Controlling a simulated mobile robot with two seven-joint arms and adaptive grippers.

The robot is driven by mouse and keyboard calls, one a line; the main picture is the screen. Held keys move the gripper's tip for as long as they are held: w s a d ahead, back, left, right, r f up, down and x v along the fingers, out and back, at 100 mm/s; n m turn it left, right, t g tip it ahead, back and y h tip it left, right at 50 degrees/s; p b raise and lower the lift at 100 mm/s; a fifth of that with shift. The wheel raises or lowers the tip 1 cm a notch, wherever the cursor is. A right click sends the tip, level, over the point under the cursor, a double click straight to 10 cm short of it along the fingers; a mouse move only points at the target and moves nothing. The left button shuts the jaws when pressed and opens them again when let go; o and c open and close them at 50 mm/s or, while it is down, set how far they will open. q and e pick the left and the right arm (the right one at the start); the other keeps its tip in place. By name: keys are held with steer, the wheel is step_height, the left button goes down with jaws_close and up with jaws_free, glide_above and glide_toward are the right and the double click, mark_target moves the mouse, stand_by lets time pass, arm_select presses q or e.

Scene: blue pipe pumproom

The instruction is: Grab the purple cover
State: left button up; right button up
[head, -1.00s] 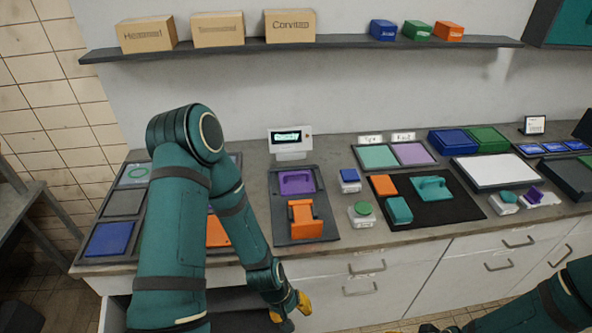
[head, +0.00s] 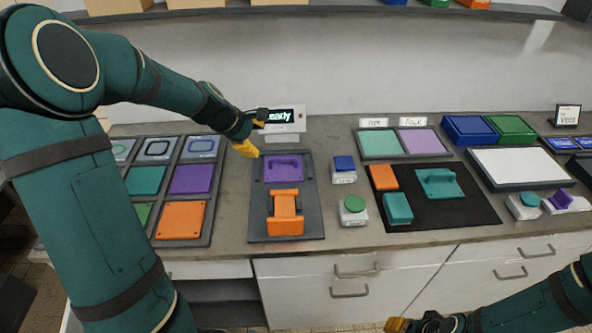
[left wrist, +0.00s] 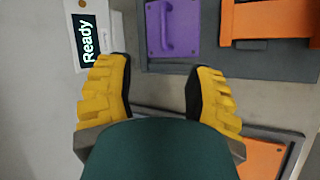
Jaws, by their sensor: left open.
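A purple cover with a raised handle (head: 283,168) lies on the back part of a dark grey tray (head: 257,225). It also shows at the top of the left wrist view (left wrist: 172,28). My left gripper (head: 250,143) is open and empty, above the counter just left of and behind the purple cover. In the left wrist view its yellow fingers (left wrist: 160,75) are spread, with the cover beyond their tips and apart from them. My right gripper (head: 410,326) shows only partly at the bottom edge; its jaws are unclear.
An orange bracket (head: 285,213) sits on the same tray, in front of the cover. A display reading "Ready" (head: 284,117) stands behind, close to my left gripper. A plain purple square (head: 191,179) lies in the rack at left. A black mat (head: 440,208) with parts lies at right.

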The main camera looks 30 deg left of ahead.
arm_select(q)
step_height(320, 180, down, 2)
steer(key=b, duration=0.3)
glide_toward(282, 159)
steer(key=x, duration=0.4)
steer(key=shift+w+f, duration=0.15)
steer(key=shift+w, duration=0.05)
steer(key=b+x, duration=0.1)
steer(key=x, duration=0.4)
steer(key=shift+f, duration=0.15)
arm_select(e)
steer(key=f, duration=0.4)
steer(key=shift+w+f, duration=0.2)
steer(key=shift+f, duration=0.2)
arm_select(q)
jaws_close()
